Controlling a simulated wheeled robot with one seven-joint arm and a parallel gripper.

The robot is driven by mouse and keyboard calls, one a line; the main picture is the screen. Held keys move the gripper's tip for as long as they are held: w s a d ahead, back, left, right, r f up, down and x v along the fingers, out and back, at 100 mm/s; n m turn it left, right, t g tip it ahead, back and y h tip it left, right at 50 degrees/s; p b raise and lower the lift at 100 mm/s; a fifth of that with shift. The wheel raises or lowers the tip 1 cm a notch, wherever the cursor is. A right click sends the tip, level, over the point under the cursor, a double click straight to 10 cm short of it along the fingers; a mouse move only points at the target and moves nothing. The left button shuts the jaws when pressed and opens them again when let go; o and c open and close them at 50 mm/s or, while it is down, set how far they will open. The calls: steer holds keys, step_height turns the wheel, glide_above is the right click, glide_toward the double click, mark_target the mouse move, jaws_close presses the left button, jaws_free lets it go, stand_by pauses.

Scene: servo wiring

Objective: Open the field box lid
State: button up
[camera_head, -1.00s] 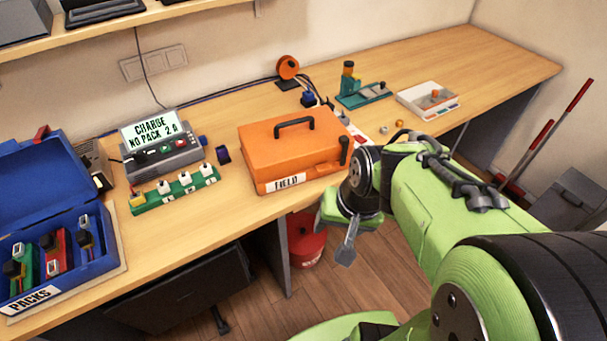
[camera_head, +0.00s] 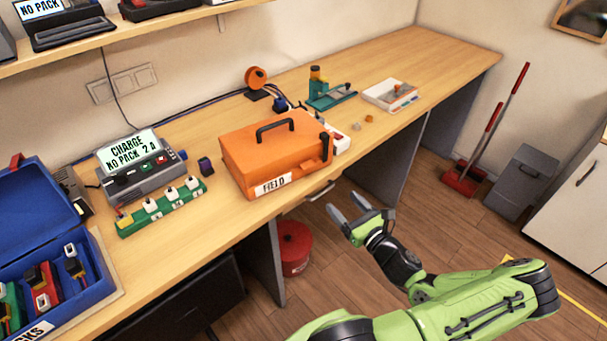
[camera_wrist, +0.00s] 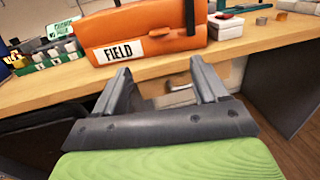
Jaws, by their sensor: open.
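The orange field box (camera_head: 270,153) stands on the bench with its lid shut. It has a dark carry handle (camera_head: 277,129) on top, a dark latch-like lever (camera_head: 325,147) at its right front and a FIELD label on its front. My gripper (camera_head: 347,205) is open and empty, in front of the bench edge and below the box, to its right in the head view. In the wrist view the open fingers (camera_wrist: 158,84) point toward the bench edge, and the box front (camera_wrist: 165,38) shows beyond them, apart from the fingers.
The green strip (camera_head: 160,208) with white plugs and the grey charger (camera_head: 143,167) stand left of the box. The blue packs box (camera_head: 35,215) is open at far left. A white tray (camera_head: 390,97) and a small teal stand (camera_head: 328,98) are behind right. A red bucket (camera_head: 294,250) is under the bench.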

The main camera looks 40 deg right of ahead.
steer(key=w, duration=0.5)
steer(key=w+d, duration=0.1)
steer(key=w, duration=0.4)
steer(key=w+d, duration=0.1)
steer(key=w, duration=0.4)
steer(key=shift+w, duration=0.1)
jaws_close()
